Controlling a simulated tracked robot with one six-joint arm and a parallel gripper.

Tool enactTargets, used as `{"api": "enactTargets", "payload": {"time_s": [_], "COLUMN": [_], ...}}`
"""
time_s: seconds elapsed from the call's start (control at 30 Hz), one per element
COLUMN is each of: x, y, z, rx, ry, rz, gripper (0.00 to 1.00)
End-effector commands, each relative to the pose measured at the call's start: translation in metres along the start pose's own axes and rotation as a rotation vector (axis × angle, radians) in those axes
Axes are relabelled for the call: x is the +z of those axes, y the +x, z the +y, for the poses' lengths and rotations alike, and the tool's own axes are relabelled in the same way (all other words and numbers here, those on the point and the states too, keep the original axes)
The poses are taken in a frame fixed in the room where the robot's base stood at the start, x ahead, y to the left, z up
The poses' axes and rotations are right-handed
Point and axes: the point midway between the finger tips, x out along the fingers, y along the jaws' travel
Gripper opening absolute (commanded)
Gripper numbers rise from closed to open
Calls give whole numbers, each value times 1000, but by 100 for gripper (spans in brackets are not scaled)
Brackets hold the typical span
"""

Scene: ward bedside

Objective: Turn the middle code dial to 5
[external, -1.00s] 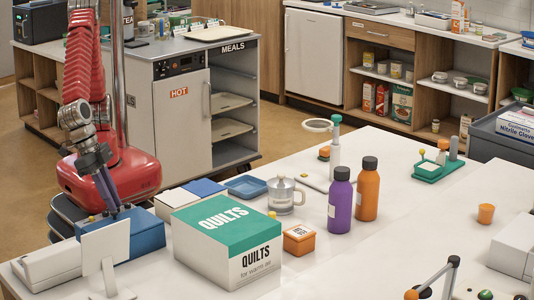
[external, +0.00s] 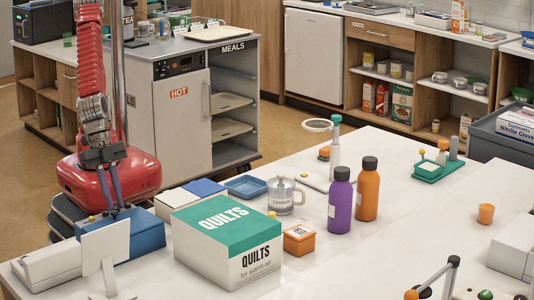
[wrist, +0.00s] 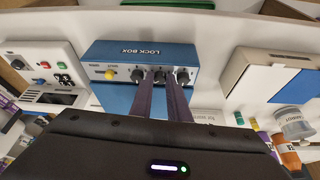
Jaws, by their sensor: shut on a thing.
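The blue lock box (external: 148,238) stands at the table's left end in the external view, partly behind a white panel. In the wrist view the lock box (wrist: 120,50) shows its lettered front, a yellow button (wrist: 110,74) and a row of three dark dials. The middle code dial (wrist: 160,75) is between my two long fingers; the left dial (wrist: 137,74) and right dial (wrist: 183,76) flank them. My gripper (external: 117,210) reaches down to the box and is shut on the middle dial; it also shows in the wrist view (wrist: 160,82). The dial's number is not readable.
A white panel on a stand (external: 105,250) is close in front of the box. The QUILTS carton (external: 228,240) stands just right of it. A white device (external: 45,268) lies to the left. Bottles and a clear mug (external: 282,196) are farther right.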

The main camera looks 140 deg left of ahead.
Motion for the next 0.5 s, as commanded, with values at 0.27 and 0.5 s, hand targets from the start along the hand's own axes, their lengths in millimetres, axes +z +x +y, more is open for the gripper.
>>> {"api": "enactTargets", "payload": {"time_s": [0.27,0.5], "x": [0,-1], "y": [0,0], "z": [-2,-4], "rx": [49,91], "ry": [114,215], "rz": [0,0], "gripper": [0,0]}}
